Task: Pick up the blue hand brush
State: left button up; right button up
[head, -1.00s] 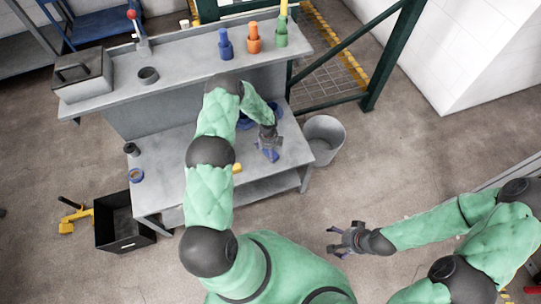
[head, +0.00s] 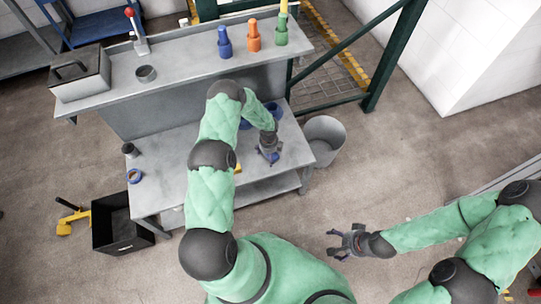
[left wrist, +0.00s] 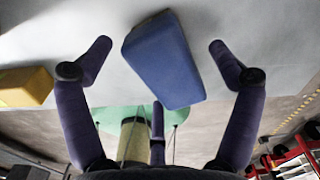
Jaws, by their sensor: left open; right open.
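A blue block-shaped thing (left wrist: 160,65), which looks like the blue hand brush, lies between the spread fingers of my left gripper (left wrist: 160,50) in the left wrist view. I see gaps on both sides, so the fingers are apart from it. In the head view my left gripper (head: 269,155) is low over the right part of the grey workbench (head: 165,152). There the brush is mostly hidden and hard to tell from the fingers. My right gripper (head: 335,243) is open and empty over the floor, to the right of the bench.
A yellow block (left wrist: 25,87) lies beside the left gripper. Blue round items (head: 273,107) lie behind it. The raised shelf (head: 187,60) carries a grey toolbox (head: 80,80) and blue, orange and green bottle-like things. A grey bin (head: 323,140) stands right of the bench.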

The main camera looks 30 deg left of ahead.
pick_arm(q)
jog(key=shift+f, duration=0.1)
dwell(0.4)
jog(key=c, duration=1.4)
